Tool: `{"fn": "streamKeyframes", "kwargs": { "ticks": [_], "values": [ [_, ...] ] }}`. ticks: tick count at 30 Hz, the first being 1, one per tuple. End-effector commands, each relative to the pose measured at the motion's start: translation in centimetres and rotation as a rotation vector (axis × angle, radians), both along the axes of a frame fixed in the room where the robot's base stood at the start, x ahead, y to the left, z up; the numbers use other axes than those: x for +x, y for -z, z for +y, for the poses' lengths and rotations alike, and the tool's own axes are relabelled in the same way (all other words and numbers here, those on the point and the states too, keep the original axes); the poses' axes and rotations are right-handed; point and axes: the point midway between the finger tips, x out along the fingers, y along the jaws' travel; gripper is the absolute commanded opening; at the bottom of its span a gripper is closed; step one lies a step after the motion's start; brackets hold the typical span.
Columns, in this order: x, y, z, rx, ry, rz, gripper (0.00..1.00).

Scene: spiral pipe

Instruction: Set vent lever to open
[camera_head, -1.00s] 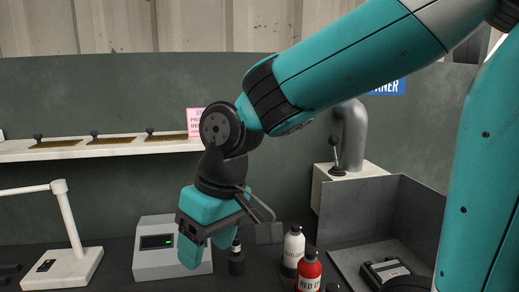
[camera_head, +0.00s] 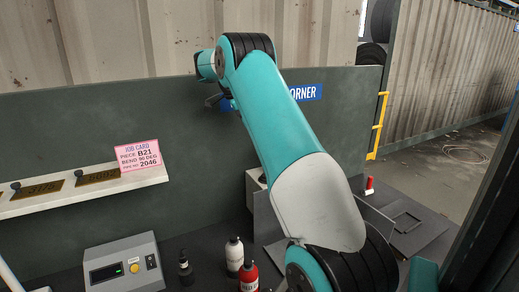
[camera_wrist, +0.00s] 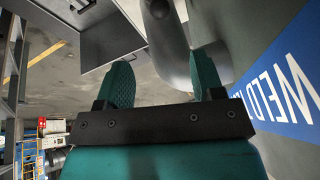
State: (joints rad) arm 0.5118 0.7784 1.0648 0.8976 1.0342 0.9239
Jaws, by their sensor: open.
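The vent lever is not clearly visible; my arm covers most of its place in the head view. In the head view my wrist is raised in front of the back panel, left of the blue sign (camera_head: 305,92), and the fingertips are hidden.
A white bottle (camera_head: 234,256) and a red bottle (camera_head: 249,277) stand below, beside a dark bottle (camera_head: 184,268) and a grey display box (camera_head: 123,265). A shelf (camera_head: 70,194) with a pink job card (camera_head: 140,156) is at left. Grey metal panels (camera_head: 268,220) stand below the arm.

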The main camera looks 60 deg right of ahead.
Motion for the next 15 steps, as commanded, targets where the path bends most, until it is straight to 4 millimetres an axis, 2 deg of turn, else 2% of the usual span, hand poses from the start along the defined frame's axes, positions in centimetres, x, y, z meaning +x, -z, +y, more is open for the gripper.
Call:
{"fn": "streamKeyframes", "kwargs": {
  "ticks": [3,15],
  "values": [
    [-0.5,2.7,-1.0,0.003,-0.002,0.006,0.61],
    [-1.5,10.2,-4.4,0.003,-0.003,0.004,0.61]
  ]
}}
